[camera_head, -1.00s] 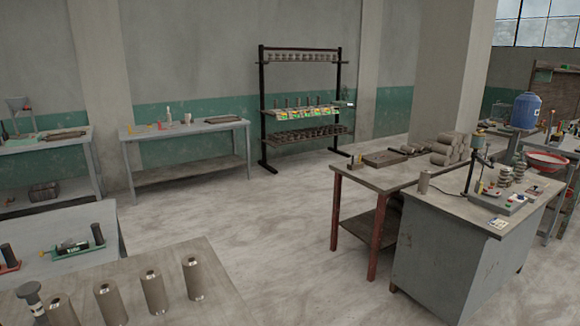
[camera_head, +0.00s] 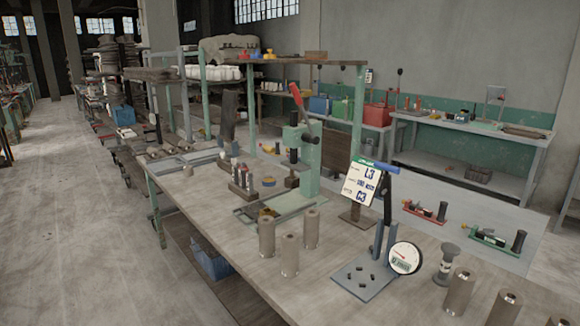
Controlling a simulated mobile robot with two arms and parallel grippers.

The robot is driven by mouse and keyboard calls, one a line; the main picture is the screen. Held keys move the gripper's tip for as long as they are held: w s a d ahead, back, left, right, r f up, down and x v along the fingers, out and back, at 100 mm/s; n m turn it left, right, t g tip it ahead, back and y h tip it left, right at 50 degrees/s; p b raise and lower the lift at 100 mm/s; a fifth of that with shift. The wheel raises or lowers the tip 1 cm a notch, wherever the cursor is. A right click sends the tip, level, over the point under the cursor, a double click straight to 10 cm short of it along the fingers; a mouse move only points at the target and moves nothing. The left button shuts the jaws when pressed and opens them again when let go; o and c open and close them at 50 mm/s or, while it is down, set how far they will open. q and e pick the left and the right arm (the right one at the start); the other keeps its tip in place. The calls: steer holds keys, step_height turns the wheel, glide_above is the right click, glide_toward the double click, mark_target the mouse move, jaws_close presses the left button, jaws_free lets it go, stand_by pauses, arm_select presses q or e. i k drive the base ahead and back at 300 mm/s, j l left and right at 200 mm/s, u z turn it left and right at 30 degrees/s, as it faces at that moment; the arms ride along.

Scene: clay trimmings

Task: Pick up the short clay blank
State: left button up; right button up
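Three grey-brown clay cylinders stand upright in a group near the middle of the long bench: one at the left (camera_head: 266,237), one at the right (camera_head: 311,228) and one in front (camera_head: 289,256). They look close in height. More such cylinders stand in a row at the lower right, among them one (camera_head: 459,292) and another (camera_head: 504,309); the nearest is cut off by the frame edge. I cannot tell which cylinder is the short blank. Neither gripper is in view.
The long bench (camera_head: 225,220) carries a green press (camera_head: 307,160), a dial gauge stand (camera_head: 404,258), a sign (camera_head: 362,183) and a dark stamp-like tool (camera_head: 446,264). A second bench (camera_head: 470,125) stands behind at the right. Open floor (camera_head: 80,240) lies at the left.

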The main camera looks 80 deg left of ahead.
mark_target(187, 170)
steer(key=u, duration=3.25)
steer(key=i+j+u, duration=0.35)
steer(key=i, duration=0.55)
steer(key=i+u, duration=0.35)
steer(key=i, duration=0.55)
steer(key=i+z, duration=0.3)
steer(key=i, duration=0.2)
steer(key=i+j+z, duration=0.3)
steer(key=i, duration=0.15)
steer(key=i+j+z, duration=0.25)
steer(key=i, duration=0.2)
steer(key=i+j+z, duration=0.3)
steer(key=i+j, duration=0.05)
steer(key=i, duration=0.1)
